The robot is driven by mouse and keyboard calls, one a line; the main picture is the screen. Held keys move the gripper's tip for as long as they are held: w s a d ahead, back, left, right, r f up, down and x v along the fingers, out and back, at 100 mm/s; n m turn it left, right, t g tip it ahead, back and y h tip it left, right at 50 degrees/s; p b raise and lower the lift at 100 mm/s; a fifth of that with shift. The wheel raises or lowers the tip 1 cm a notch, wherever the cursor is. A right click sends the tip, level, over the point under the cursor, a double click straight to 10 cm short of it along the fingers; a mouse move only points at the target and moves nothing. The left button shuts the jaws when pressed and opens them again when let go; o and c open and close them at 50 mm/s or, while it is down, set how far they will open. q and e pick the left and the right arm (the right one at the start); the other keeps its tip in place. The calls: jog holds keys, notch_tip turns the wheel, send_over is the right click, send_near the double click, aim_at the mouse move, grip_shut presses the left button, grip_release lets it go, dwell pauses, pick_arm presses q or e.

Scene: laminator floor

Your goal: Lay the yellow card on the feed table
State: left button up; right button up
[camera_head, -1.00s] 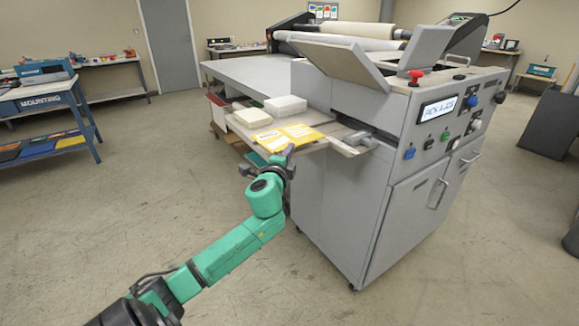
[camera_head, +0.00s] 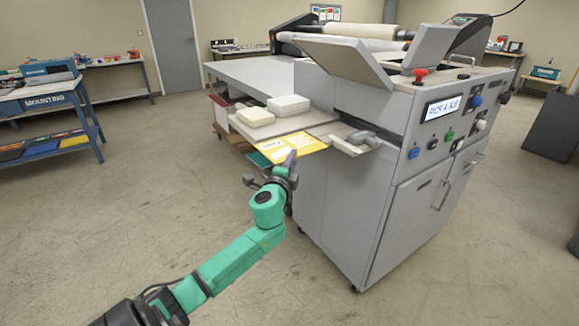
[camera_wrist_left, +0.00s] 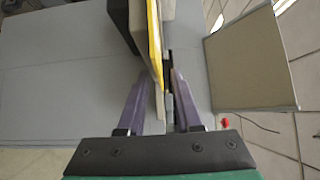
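The yellow card (camera_head: 306,143), with a white patch, is at the near edge of the machine's side shelf (camera_head: 300,124). My left gripper (camera_head: 288,166) is at the card's near edge. Whether the card still touches the shelf cannot be told. A wide grey tabletop (camera_head: 250,74), which looks like the feed table, extends behind the shelf to the left of the machine. My right gripper is not in view.
Two pale blocks (camera_head: 288,105) (camera_head: 256,117) sit on the side shelf. A grey handle-like part (camera_head: 363,138) is at its right end. The machine's tilted panel (camera_head: 355,58) rises beside the tabletop. The tabletop's left part looks bare. Open floor lies left.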

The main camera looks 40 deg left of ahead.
pick_arm(q)
jog(key=b+v, duration=0.1)
jog(key=v, duration=1.1)
jog(key=s+a+f+n+g+h, duration=0.1)
jog(key=s+f+n+g+h, duration=0.2)
jog(key=f, duration=1.6)
jog(key=s+f+n+g, duration=0.25)
jog(key=f+g, duration=0.25)
jog(key=f, duration=1.3)
jog(key=s+d+f+n+g+h, duration=0.1)
jog(key=s+d+f+g, duration=0.15)
jog(key=s+f, duration=0.45)
jog(key=s+d+f+n+g+h, duration=0.1)
jog(key=s+d+f+h, duration=0.15)
jog(key=s+f, duration=0.45)
jog(key=s+d+f+n+g, duration=0.1)
jog(key=s+d+f, duration=0.3)
jog(key=s, duration=0.4)
jog(key=s+d+f+n+g, duration=0.2)
jog(key=s+d+f, duration=0.3)
jog(key=s, duration=0.3)
jog(key=shift+d+f+g+h, duration=0.2)
jog(key=shift+f+g+h, duration=0.25)
jog(key=shift+f, duration=0.2)
